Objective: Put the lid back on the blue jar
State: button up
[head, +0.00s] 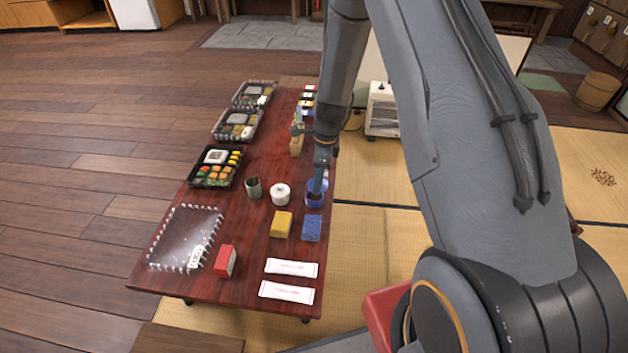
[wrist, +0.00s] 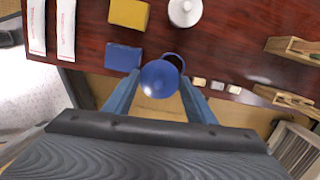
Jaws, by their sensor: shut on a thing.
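The blue jar (head: 315,201) stands near the right edge of the low red-brown table. Its dark opening and rim (wrist: 176,61) show partly in the wrist view. My gripper (head: 320,180) points down over the jar. It is shut on the round blue lid (wrist: 159,78), which sits between the two fingers. In the wrist view the lid overlaps the jar's opening but is off to its lower left, leaving a dark crescent uncovered. I cannot tell whether the lid touches the rim. In the head view the lid is small and partly hidden by the fingers.
A white lidded pot (head: 280,194), a dark cup (head: 253,188), a yellow block (head: 282,224) and a blue block (head: 312,228) stand close by. White packets (head: 291,267) lie at the front. Wooden holders (wrist: 290,47) and several small pieces (wrist: 217,86) are on the other side.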

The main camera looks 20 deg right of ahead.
jog(key=w+m+b, duration=0.1)
jog(key=w+m, duration=0.1)
jog(key=shift+w+f+m, duration=0.15)
jog(key=shift+w+m, duration=0.15)
jog(key=shift+m, duration=0.1)
notch_tip(320, 180, down, 4)
jog(key=b, duration=0.4)
jog(key=shift+f+b, duration=0.45)
jog(key=shift+f, duration=0.7)
jog(key=shift+a+r+p, duration=0.15)
jog(key=shift+p, duration=0.55)
jog(key=shift+f+p, duration=0.2)
jog(key=shift+p, duration=0.3)
dwell(1.6)
jog(key=o, duration=1.6)
jog(key=shift+c, duration=0.2)
jog(key=shift+r+p, duration=2.85)
jog(key=shift+r, duration=0.65)
